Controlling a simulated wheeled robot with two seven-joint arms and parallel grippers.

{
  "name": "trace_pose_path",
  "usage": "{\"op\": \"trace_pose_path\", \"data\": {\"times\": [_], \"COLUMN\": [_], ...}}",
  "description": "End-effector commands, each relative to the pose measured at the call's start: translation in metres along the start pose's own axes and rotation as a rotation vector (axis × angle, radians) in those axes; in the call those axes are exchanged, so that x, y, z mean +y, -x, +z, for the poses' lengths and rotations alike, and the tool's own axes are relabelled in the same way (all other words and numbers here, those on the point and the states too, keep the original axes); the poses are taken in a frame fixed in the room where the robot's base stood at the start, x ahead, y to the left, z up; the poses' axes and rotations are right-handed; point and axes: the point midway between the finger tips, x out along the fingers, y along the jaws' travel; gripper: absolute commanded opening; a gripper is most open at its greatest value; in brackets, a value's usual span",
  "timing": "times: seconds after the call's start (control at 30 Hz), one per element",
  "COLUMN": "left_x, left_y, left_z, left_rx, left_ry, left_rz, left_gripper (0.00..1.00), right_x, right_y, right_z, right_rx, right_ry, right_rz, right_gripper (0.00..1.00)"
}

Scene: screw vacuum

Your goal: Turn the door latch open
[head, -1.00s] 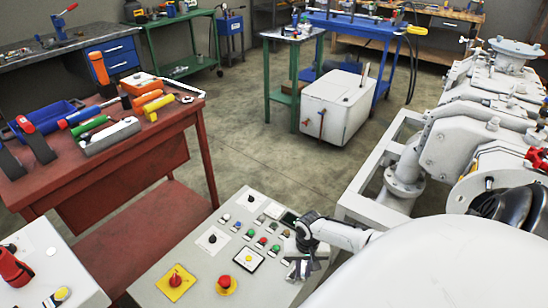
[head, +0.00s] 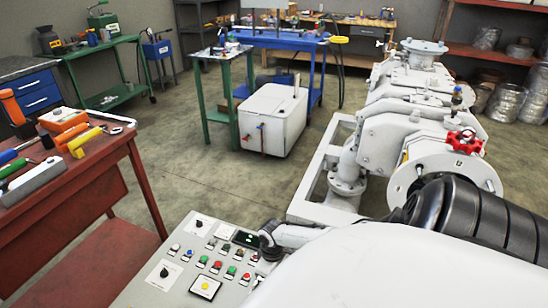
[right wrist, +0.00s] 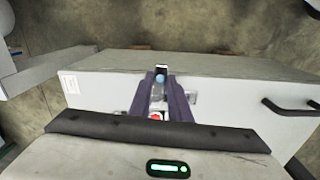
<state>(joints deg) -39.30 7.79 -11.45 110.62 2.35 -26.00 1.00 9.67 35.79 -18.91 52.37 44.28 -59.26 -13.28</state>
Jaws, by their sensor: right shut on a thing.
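In the right wrist view, my right gripper (right wrist: 160,92) has its two purple fingers close together around a small metal latch (right wrist: 161,70) on the white door panel (right wrist: 230,97). A light blue spot and a small red part show between the fingers. Most of the latch is hidden by the fingers, so its angle is unclear. In the head view, only part of my right arm shows beside the control panel (head: 178,290); the gripper there is hidden behind white bodywork. My left gripper is in neither current view.
A dark bar handle (right wrist: 290,107) sits at the right of the white panel. The control console has several buttons and knobs. A red bench (head: 85,180) with tools stands left.

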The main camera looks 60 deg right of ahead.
Motion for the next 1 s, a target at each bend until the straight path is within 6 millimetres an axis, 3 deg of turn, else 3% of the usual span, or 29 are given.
{"op": "trace_pose_path", "data": {"times": [0.3,0.77,0.8,0.9,1.0], "left_x": [0.0017,0.0013,0.0013,0.0010,0.0008], "left_y": [-0.0014,-0.0020,-0.0021,-0.0022,-0.0022], "left_z": [-0.0024,0.0002,0.0005,0.0009,0.0010], "left_rx": [0.008,0.002,0.001,0.000,0.000], "left_ry": [0.000,0.001,0.001,0.002,0.002], "left_rz": [0.002,0.001,0.001,0.001,0.000], "left_gripper": [0.31,0.31,0.31,0.31,0.31], "right_x": [0.0040,0.0043,0.0043,0.0040,0.0037], "right_y": [-0.0009,-0.0006,-0.0006,-0.0005,-0.0004], "right_z": [-0.0009,-0.0015,-0.0016,-0.0018,-0.0024], "right_rx": [-0.007,-0.007,-0.006,-0.005,-0.004], "right_ry": [0.105,0.122,0.122,0.121,0.120], "right_rz": [0.003,0.003,0.003,0.003,0.002], "right_gripper": [0.00,0.00,0.19,0.35,0.36]}}
